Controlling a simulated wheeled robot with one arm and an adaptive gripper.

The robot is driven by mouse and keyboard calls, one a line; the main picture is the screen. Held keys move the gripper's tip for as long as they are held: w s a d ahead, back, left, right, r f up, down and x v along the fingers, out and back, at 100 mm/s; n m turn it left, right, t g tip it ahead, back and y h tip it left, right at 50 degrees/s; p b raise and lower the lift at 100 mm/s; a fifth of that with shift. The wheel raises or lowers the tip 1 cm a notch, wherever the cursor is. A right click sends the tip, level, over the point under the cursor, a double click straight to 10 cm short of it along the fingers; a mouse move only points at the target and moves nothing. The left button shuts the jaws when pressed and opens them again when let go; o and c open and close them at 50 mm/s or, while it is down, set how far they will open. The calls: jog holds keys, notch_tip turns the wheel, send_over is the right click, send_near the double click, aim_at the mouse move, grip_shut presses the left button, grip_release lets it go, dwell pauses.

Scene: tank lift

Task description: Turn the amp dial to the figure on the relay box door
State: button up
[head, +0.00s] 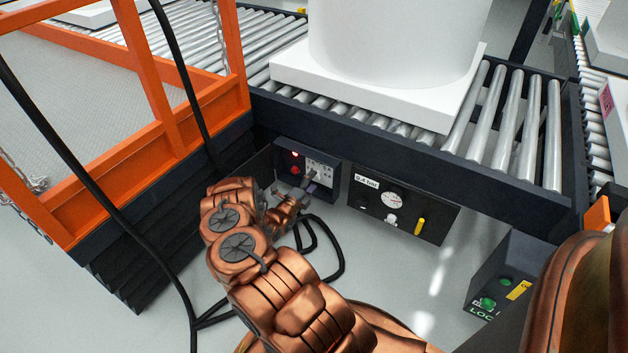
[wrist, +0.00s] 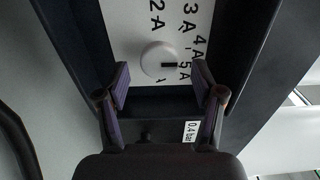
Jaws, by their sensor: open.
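The amp dial (wrist: 156,58) is a round white knob with a short dark mark, on a white plate (wrist: 135,20) printed with 2 A, 3 A, 4 A and 5 A. The mark points right in the wrist view, towards the 5 A figure. My gripper (wrist: 162,82) is open and empty, its two fingertips apart, one on each side just below the dial in the picture. In the head view my gripper (head: 294,190) is in front of a dark box (head: 285,150) with a red light under the conveyor. No relay box door figure is readable.
A dark panel (head: 440,219) with a gauge and a 0.4 bar label stands right of the box. An orange-railed lift (head: 160,132) is at left. Black cables (head: 340,255) loop on the floor nearby. A roller conveyor (head: 500,125) carries a white tank (head: 395,40) above.

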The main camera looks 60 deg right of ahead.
jog(key=a, duration=1)
jog(key=shift+s, duration=0.25)
jog(key=shift+s+a, duration=0.1)
